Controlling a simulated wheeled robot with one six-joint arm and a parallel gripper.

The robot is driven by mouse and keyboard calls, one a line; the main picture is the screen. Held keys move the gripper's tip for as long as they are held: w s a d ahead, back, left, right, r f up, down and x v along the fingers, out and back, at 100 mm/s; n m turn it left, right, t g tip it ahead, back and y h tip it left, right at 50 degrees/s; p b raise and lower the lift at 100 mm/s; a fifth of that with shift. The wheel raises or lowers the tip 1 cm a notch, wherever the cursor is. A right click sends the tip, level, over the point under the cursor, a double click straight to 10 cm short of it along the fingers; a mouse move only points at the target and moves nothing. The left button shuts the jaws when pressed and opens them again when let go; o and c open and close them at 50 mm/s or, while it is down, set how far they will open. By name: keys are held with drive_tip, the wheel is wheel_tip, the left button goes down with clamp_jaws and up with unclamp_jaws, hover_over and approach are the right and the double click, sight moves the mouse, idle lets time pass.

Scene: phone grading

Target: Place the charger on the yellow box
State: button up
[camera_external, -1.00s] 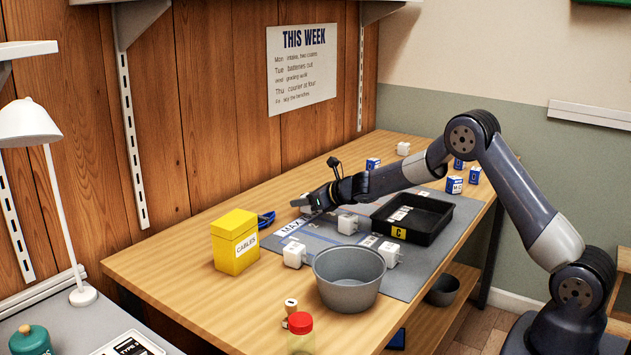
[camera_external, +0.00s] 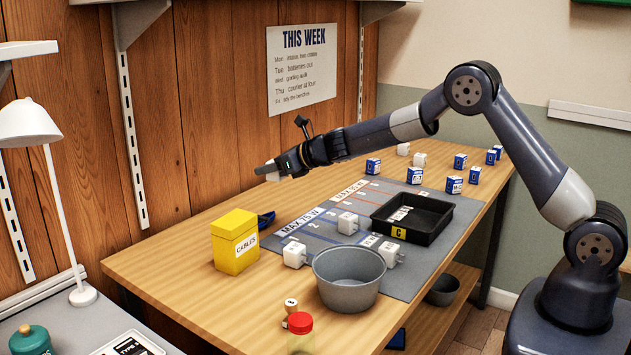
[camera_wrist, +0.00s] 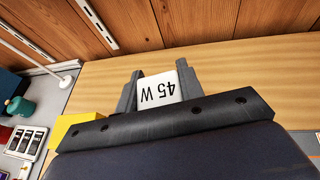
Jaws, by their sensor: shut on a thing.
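My gripper (camera_external: 268,172) is shut on a white charger (camera_wrist: 161,88) marked "45 W", which shows between the two fingers in the wrist view. In the external view the gripper is raised above the table, behind and to the right of the yellow box, and the charger is mostly hidden by the fingers. The yellow box (camera_external: 228,250), labelled "CABLES", stands upright with its lid on at the left of the wooden table. A corner of it shows at the lower left in the wrist view (camera_wrist: 75,128).
A grey mat (camera_external: 322,255) carries white chargers (camera_external: 294,255) and a black tray (camera_external: 425,232). A grey bowl (camera_external: 347,290) stands at the front. Blue and white boxes (camera_external: 452,185) stand further right.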

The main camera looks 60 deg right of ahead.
sight(224, 217)
drive_tip(key=s+a+r+n+y+p, duration=0.1)
drive_tip(key=a+r+p, duration=0.25)
drive_tip(key=a, duration=0.55)
drive_tip(key=s+a+r+n+y+p, duration=0.15)
drive_tip(key=a+r, duration=0.25)
drive_tip(key=a, duration=0.5)
drive_tip(key=shift+g, duration=0.3)
drive_tip(key=f+b, duration=0.2)
drive_tip(key=f, duration=0.1)
drive_tip(key=f+b, duration=0.3)
drive_tip(key=f, duration=0.1)
drive_tip(key=w+f+b, duration=0.1)
drive_tip(key=f+b, duration=0.2)
drive_tip(key=shift+a+f, duration=0.15)
drive_tip(key=shift+a, duration=0.1)
drive_tip(key=shift+f, duration=0.15)
drive_tip(key=o, duration=1)
